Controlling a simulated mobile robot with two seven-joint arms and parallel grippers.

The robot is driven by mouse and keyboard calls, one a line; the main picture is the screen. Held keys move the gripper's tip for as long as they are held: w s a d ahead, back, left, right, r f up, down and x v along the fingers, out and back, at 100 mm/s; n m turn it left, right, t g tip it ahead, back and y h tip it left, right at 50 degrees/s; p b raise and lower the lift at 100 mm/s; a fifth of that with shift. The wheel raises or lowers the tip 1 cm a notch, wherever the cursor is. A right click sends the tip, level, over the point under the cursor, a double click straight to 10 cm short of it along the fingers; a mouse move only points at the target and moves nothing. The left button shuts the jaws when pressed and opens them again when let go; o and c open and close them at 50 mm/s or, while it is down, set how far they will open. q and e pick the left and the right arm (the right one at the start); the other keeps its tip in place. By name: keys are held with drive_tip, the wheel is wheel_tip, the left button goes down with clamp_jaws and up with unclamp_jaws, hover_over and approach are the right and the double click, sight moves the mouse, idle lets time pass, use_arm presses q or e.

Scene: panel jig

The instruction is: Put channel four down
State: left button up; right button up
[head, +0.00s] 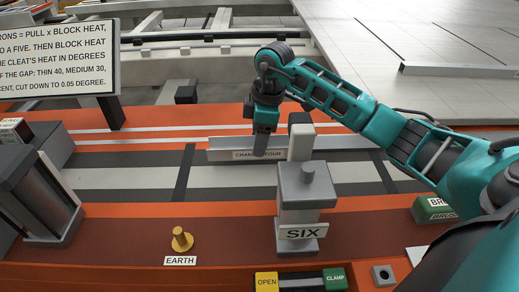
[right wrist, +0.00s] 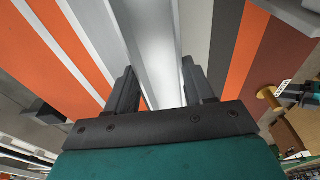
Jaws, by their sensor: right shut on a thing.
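Channel four (head: 225,147) is a long grey metal channel with a name label on its near side, part of it covered by my gripper. It lies lengthwise across the picture over the grey and white striped bed, level; I cannot tell whether it touches the bed. My right gripper (head: 261,150) points down and is shut on the channel. In the right wrist view the channel (right wrist: 158,50) runs between the two dark fingers (right wrist: 162,92). The channel's right part is partly hidden behind the block marked SIX.
The grey block marked SIX (head: 306,190) stands close in front, with OPEN (head: 266,282) and CLAMP (head: 335,279) buttons below. A brass EARTH post (head: 182,240) stands front left. A sign (head: 60,60) and a dark clamp unit (head: 40,200) stand left. Striped bed left of centre is clear.

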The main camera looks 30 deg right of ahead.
wheel_tip(320, 180, down, 4)
drive_tip(key=shift+r, duration=0.2)
drive_tip(key=o, duration=1.3)
drive_tip(key=shift+f, duration=0.1)
drive_tip(key=shift+c, duration=0.2)
wheel_tip(320, 180, up, 12)
drive_tip(key=s+d+p, duration=0.1)
drive_tip(key=shift+d, duration=0.3)
drive_tip(key=shift+a, duration=0.1)
